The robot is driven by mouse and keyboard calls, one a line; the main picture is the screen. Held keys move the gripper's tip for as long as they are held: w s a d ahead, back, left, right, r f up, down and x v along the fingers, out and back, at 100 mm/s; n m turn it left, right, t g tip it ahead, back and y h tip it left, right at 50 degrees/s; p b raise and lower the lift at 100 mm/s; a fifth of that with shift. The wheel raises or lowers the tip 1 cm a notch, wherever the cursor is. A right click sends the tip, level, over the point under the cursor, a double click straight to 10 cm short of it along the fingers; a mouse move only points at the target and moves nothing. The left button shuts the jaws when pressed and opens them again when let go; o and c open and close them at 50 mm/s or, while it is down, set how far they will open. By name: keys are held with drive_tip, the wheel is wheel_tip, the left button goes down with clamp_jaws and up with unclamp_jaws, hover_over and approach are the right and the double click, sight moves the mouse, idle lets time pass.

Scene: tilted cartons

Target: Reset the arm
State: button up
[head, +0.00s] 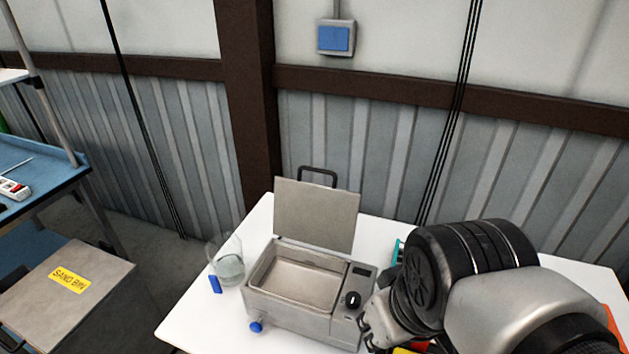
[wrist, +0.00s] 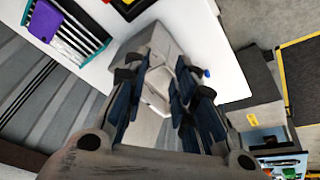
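My arm reaches in from the lower right of the head view, over the right part of the white table. My gripper (head: 374,322) shows there beside the right side of a grey metal bath (head: 312,317). In the wrist view the gripper's two dark fingers (wrist: 160,92) stand apart with nothing clearly held between them. A pale grey body, perhaps the bath, shows beyond the gap. The bath's lid (head: 316,213) is raised upright and its basin looks empty. The arm hides part of the table.
The white table (head: 190,322) also bears a clear beaker (head: 229,268) and a small blue piece (head: 215,284). A teal rack (wrist: 72,28) shows in the wrist view. A sand bin (head: 70,280) and a blue bench (head: 60,175) stand left; a corrugated wall stands behind.

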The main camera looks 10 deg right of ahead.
drive_tip(key=shift+s+a+r+m+t, duration=0.25)
drive_tip(key=shift+s+a+m+t, duration=0.05)
drive_tip(key=shift+s+a+m, duration=0.55)
